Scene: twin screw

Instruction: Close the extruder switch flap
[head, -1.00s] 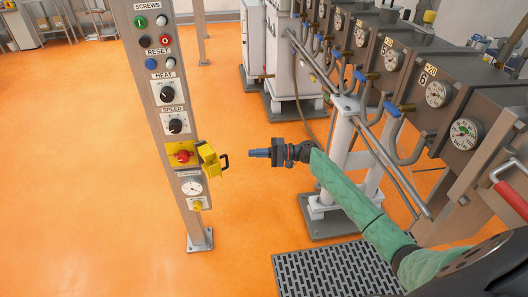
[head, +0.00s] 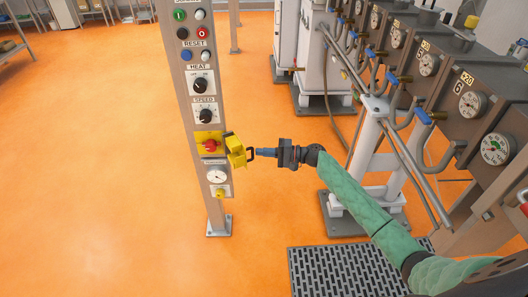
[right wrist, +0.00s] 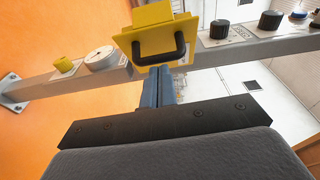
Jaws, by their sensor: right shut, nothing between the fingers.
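The yellow switch flap (head: 235,152) stands swung open to the right of the red switch knob (head: 210,146) on the grey control post. A black loop handle (head: 252,153) sticks out from the flap toward my right gripper. My right gripper (head: 259,153) is shut and empty, its blue fingertips at the handle. In the right wrist view the flap (right wrist: 155,38) is straight ahead, and the fingertips (right wrist: 158,72) are just below the handle (right wrist: 152,50). I cannot tell whether they touch it. My left gripper is not in view.
The control post (head: 192,75) carries buttons and dials above and below the switch. The extruder (head: 450,110) with gauges and pipes stands at the right. A dark floor grate (head: 335,270) lies at the bottom.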

